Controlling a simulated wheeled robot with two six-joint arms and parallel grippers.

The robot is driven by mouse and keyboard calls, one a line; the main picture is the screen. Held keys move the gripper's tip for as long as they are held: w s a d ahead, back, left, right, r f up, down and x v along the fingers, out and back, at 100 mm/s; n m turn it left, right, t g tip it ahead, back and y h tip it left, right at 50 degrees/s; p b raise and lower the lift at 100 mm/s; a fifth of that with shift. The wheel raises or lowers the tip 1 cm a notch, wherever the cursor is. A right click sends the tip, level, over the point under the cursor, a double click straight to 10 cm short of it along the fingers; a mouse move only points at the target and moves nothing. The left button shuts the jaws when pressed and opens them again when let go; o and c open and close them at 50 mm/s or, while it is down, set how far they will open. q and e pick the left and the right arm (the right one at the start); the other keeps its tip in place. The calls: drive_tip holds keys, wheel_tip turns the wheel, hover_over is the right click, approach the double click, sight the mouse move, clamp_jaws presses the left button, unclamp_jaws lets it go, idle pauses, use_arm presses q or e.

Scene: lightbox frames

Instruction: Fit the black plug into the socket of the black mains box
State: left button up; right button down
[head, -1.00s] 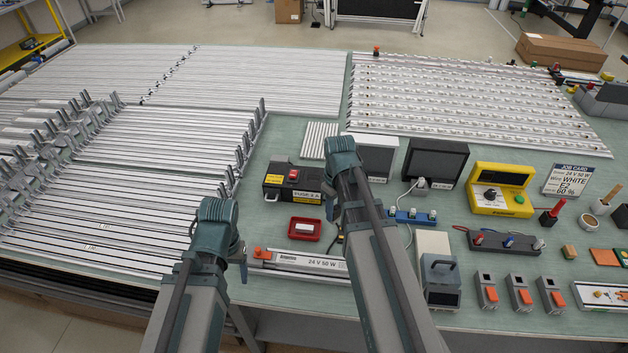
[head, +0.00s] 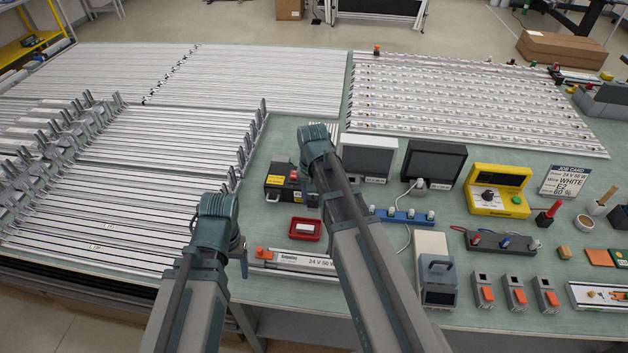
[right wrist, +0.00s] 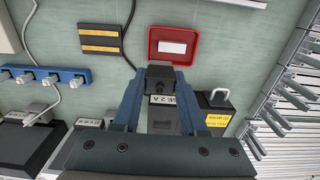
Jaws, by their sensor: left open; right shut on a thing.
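The black mains box (head: 279,184) has yellow labels and a red switch; my right arm covers its right side in the head view. It also shows in the right wrist view (right wrist: 217,113), partly behind my gripper. My right gripper (right wrist: 160,82) is shut on the black plug (right wrist: 159,74), which sits between the fingertips at the box's near side. The plug is hidden in the head view. I cannot tell whether it touches the box, and the socket is not visible. My left gripper (head: 243,256) is open and empty, left of the labelled aluminium profile.
A red tray (head: 292,232) with a white piece lies just in front of the box. A black cable (right wrist: 128,40) runs near the plug, beside a yellow-striped dark block (right wrist: 100,40). A blue strip (head: 405,214) is to the right. Racked profiles (head: 160,150) fill the left.

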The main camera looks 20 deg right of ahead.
drive_tip(key=w+d, duration=0.1)
drive_tip(key=w, duration=0.4)
drive_tip(key=w+d+f+b, duration=0.1)
drive_tip(key=w+d, duration=0.1)
drive_tip(key=w, duration=0.2)
drive_tip(key=w+d, duration=0.2)
drive_tip(key=w, duration=0.3)
drive_tip(key=shift+w+f, duration=0.2)
drive_tip(key=shift+w, duration=0.1)
drive_tip(key=f+b, duration=0.1)
drive_tip(key=b, duration=0.1)
drive_tip(key=f+b, duration=0.2)
drive_tip(key=shift+w+d+f, duration=0.1)
drive_tip(key=shift+w+f, duration=0.1)
drive_tip(key=shift+f, duration=0.1)
drive_tip(key=shift+f, duration=0.2)
drive_tip(key=shift+c, duration=2.2)
unclamp_jaws()
drive_tip(key=shift+r, duration=0.15)
